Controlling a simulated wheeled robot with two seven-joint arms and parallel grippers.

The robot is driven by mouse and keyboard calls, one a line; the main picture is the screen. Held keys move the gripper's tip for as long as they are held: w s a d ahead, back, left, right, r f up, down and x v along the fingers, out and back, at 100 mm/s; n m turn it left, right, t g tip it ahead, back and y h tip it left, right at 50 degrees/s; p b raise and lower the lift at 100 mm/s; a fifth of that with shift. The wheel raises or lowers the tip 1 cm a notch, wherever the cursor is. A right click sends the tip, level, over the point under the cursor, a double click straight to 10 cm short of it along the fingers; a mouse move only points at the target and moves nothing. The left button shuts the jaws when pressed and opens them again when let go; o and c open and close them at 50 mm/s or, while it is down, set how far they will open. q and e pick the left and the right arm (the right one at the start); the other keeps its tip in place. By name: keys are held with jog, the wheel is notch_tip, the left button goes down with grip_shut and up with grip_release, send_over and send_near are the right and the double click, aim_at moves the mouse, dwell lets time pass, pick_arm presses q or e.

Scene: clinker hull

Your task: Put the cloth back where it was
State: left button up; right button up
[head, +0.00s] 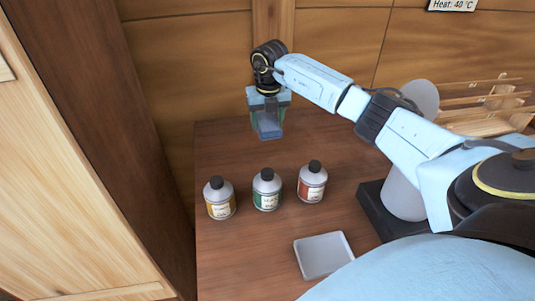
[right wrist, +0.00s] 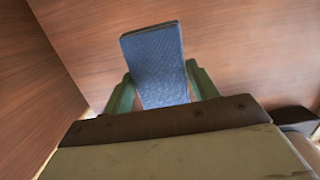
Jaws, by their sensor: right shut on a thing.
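My right gripper (head: 268,118) is shut on a blue cloth (head: 270,133) and holds it over the back left part of the wooden table. In the right wrist view, the cloth (right wrist: 155,60) looks like a flat folded blue rectangle between the two green fingers of the gripper (right wrist: 160,90). The cloth hangs behind the row of bottles, apart from them in the head view. I cannot tell how high above the table it is. My left gripper is not in view.
Three bottles with black caps stand in a row: yellow-label (head: 220,199), green-label (head: 267,190) and red-label (head: 312,183). A shallow grey tray (head: 345,239) lies in front of them. A wooden wall (head: 188,60) closes the back. The table (head: 225,265) is bare at its front left.

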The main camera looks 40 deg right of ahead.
aim_at(267, 153)
notch_tip(267, 153, down, 10)
jog(key=shift+r+b, duration=0.1)
jog(key=shift+b, duration=0.2)
jog(key=shift+f, duration=0.2)
jog(key=o, duration=0.9)
jog(key=shift+o, duration=0.2)
jog(key=shift+r, duration=0.15)
jog(key=r, duration=0.4)
jog(key=s+r, duration=0.1)
jog(key=r, duration=0.3)
jog(key=r+p, duration=0.1)
jog(key=r, duration=0.3)
jog(key=shift+s+a, duration=0.2)
jog(key=shift+a, duration=0.15)
